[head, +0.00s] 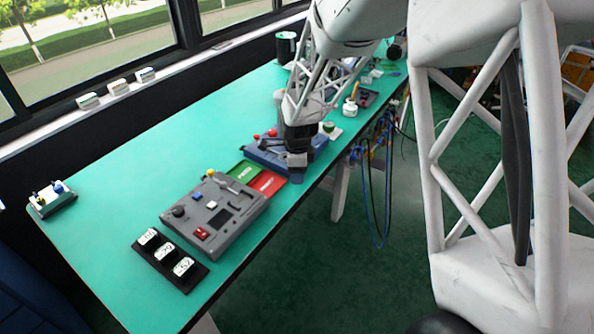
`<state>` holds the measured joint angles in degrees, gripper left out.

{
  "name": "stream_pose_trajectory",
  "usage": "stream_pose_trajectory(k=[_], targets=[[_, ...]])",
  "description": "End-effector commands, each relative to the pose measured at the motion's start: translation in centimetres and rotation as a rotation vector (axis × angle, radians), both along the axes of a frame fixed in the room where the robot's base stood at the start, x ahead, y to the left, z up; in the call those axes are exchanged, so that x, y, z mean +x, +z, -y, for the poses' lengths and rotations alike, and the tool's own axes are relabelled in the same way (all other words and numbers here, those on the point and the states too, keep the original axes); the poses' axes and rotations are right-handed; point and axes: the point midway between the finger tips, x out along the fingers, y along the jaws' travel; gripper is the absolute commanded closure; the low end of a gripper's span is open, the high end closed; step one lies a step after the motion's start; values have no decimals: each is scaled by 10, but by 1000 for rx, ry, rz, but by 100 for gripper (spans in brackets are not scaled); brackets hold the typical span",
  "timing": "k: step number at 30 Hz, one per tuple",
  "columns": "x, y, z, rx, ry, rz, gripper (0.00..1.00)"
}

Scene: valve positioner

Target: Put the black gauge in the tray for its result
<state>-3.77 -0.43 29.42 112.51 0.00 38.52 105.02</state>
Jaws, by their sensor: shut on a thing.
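My gripper (297,157) points down over the right end of the blue case, close to the red tray. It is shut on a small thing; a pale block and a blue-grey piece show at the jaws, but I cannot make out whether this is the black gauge. The green tray (241,171) and the red tray (270,182) lie side by side, each with white lettering too small to read surely. Both look empty where visible. Several black pieces with white faces sit in a black holder (171,260) at the table's near end.
A grey control box (213,213) with knobs and buttons stands just left of the trays. The blue case (260,153) is behind them. A small stand (52,199) is at far left. The teal table's left part is clear. Blue cables (375,200) hang off the right edge.

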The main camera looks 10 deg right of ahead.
Motion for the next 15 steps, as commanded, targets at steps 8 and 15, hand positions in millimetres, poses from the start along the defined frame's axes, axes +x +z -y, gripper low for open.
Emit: stream_pose_trajectory(k=[8,15], targets=[[0,0,0,0,0,0,74],[8,1,-6,0,2,1,74]])
